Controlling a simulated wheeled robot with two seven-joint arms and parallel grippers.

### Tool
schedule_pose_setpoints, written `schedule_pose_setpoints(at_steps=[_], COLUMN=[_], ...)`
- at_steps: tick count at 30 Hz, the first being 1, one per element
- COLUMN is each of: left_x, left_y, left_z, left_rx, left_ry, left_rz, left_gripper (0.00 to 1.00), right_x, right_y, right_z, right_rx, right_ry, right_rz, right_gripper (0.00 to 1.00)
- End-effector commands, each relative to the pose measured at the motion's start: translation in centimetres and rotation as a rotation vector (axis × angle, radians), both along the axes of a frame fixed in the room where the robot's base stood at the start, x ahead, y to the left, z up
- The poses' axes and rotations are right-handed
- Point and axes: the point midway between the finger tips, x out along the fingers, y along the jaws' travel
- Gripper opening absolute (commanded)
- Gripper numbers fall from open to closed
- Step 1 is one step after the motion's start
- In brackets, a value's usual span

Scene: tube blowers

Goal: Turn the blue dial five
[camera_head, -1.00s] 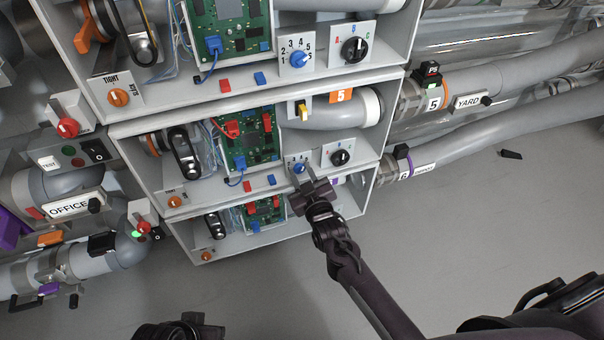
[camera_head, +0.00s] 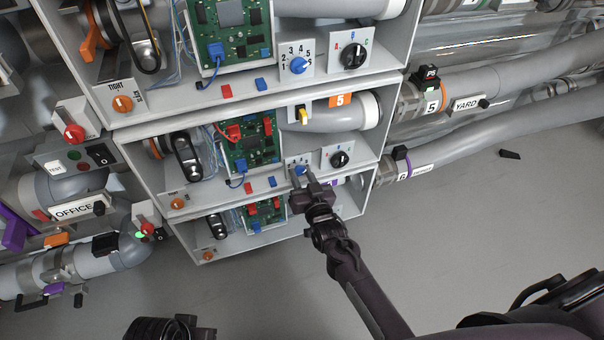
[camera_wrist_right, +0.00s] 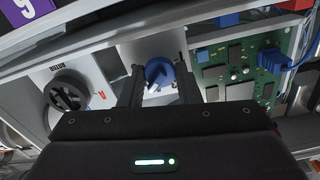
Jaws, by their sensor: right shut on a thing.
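The blue dial (camera_head: 301,169) sits on a white numbered plate in the middle unit, the one with the orange 5 label (camera_head: 340,99). My right gripper (camera_head: 306,175) reaches up to it from below. In the right wrist view the blue dial (camera_wrist_right: 159,72) is between the two dark fingers of the right gripper (camera_wrist_right: 160,80), which are shut on its sides. The gripper covers part of the plate, and I cannot read which number the dial points to. My left gripper is not clearly in view; only a dark part shows at the bottom edge.
A black A-B-C dial (camera_head: 340,159) is right of the blue dial. Another blue dial (camera_head: 299,65) is in the unit above. A circuit board (camera_head: 250,140) and red and blue blocks are left of it. Grey pipes (camera_head: 480,145) run at right. Open floor lies below.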

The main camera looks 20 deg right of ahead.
Motion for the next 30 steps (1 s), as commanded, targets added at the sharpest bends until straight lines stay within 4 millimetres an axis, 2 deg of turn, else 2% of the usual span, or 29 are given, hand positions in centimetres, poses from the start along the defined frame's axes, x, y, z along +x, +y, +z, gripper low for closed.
schedule_pose_setpoints(at_steps=[10, 27, 28, 30], left_x=[-0.18, -0.01, -0.02, -0.07], left_y=[0.68, 0.85, 0.83, 0.78], left_z=[0.47, 0.53, 0.52, 0.50], left_rx=[0.015, 0.020, 0.020, 0.019], left_ry=[0.031, 0.035, 0.035, 0.035], left_rz=[0.018, 0.021, 0.020, 0.020], left_gripper=[0.36, 0.36, 0.36, 0.36], right_x=[-0.03, -0.04, -0.04, -0.04], right_y=[-0.01, 0.01, 0.01, 0.01], right_z=[-0.04, -0.10, -0.10, -0.09], right_rx=[0.159, 0.191, 0.191, 0.190], right_ry=[0.008, 0.009, 0.009, 0.009], right_rz=[-0.001, -0.001, -0.001, -0.001], right_gripper=[0.07, 0.07, 0.34, 0.43])
